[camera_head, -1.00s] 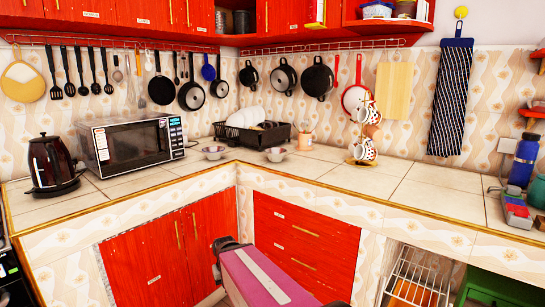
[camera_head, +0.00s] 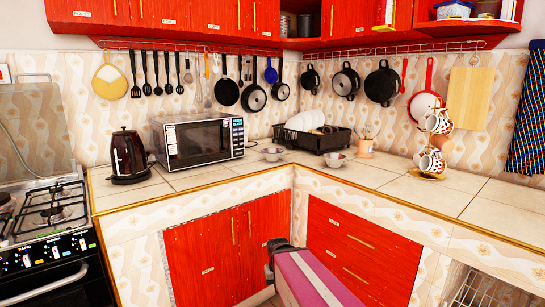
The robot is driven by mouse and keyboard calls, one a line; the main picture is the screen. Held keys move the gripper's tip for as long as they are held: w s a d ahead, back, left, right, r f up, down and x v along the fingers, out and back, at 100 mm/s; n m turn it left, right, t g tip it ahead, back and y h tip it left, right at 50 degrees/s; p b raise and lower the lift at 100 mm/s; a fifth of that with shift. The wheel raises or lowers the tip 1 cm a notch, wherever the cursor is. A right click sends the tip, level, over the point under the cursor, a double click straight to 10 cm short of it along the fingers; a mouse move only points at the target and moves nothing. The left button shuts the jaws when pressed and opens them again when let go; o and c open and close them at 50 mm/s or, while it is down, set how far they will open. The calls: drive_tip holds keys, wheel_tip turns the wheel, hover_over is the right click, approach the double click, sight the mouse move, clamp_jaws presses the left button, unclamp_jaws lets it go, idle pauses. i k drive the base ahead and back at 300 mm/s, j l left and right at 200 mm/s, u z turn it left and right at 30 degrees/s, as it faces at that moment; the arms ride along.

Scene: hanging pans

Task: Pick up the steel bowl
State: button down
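Two small bowls stand on the tiled counter near its inner corner. One bowl (camera_head: 272,154) is to the left, by the microwave. The other bowl (camera_head: 335,159) is to the right, in front of the black dish rack. Both look pale greyish-pink and upright; I cannot tell from their look which is steel. My pink arm link with a dark joint shows at the bottom, in front of the red cabinets and lower than the counter top. No gripper fingers show, so the gripper's state is hidden. Nothing of my arm touches either bowl.
A microwave (camera_head: 198,139) and kettle (camera_head: 129,156) stand left of the bowls. The dish rack (camera_head: 313,138) is behind, with a cup stand (camera_head: 430,163) at right. A stove (camera_head: 46,218) is far left. Pans hang above. Counter (camera_head: 390,178) is clear at the front right.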

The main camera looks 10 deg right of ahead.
sight(335, 160)
drive_tip(key=i+j+z, duration=0.2)
drive_tip(key=z, duration=0.25)
drive_tip(key=i+j+z, duration=0.1)
drive_tip(key=j+z, duration=0.15)
drive_tip(key=z, duration=0.2)
drive_tip(key=i+j+z, duration=0.1)
drive_tip(key=j+z, duration=0.2)
drive_tip(key=z, duration=0.15)
